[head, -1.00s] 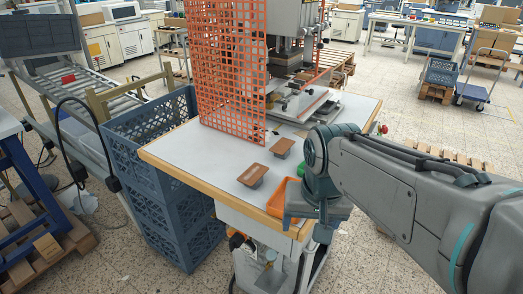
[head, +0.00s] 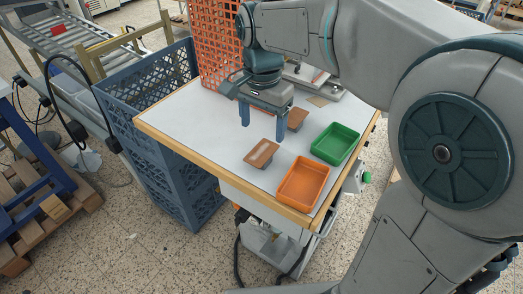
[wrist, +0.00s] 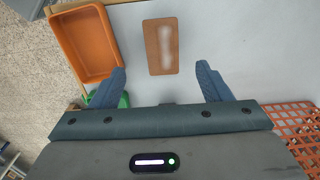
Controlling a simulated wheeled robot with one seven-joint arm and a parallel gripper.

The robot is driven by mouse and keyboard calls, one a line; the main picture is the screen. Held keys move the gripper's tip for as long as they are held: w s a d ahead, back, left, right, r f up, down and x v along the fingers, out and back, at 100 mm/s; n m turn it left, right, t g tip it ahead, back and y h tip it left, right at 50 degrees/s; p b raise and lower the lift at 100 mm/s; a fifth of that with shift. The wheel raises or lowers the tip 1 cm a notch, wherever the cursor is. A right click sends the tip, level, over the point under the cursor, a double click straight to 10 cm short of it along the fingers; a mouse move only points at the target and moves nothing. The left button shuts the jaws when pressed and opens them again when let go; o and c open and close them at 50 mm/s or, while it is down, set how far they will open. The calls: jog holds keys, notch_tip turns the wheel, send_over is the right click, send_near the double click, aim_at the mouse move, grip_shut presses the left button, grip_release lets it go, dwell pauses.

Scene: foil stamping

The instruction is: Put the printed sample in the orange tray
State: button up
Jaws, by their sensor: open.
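A brown sample (head: 262,153) with a pale mark on its top sits near the table's front edge, left of the orange tray (head: 304,184). The tray is empty. My gripper (head: 263,131) is open and empty, pointing down above the table just behind this sample. In the wrist view the sample (wrist: 161,48) lies ahead of the fingers, across the gap between them (wrist: 160,86), with its pale mark blurred. The orange tray (wrist: 83,45) is left of it there. A second brown piece (head: 297,118) stands farther back, partly hidden by my gripper; I cannot tell its marking.
An empty green tray (head: 336,144) stands behind the orange tray. The orange mesh guard (head: 215,45) and the press base (head: 318,82) are at the back. Blue crates (head: 150,100) stand against the table's left side. The table's left part is clear.

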aim_at(262, 152)
jog(key=shift+w+f, duration=0.2)
jog(key=shift+f, duration=3.2)
jog(key=c, duration=1.1)
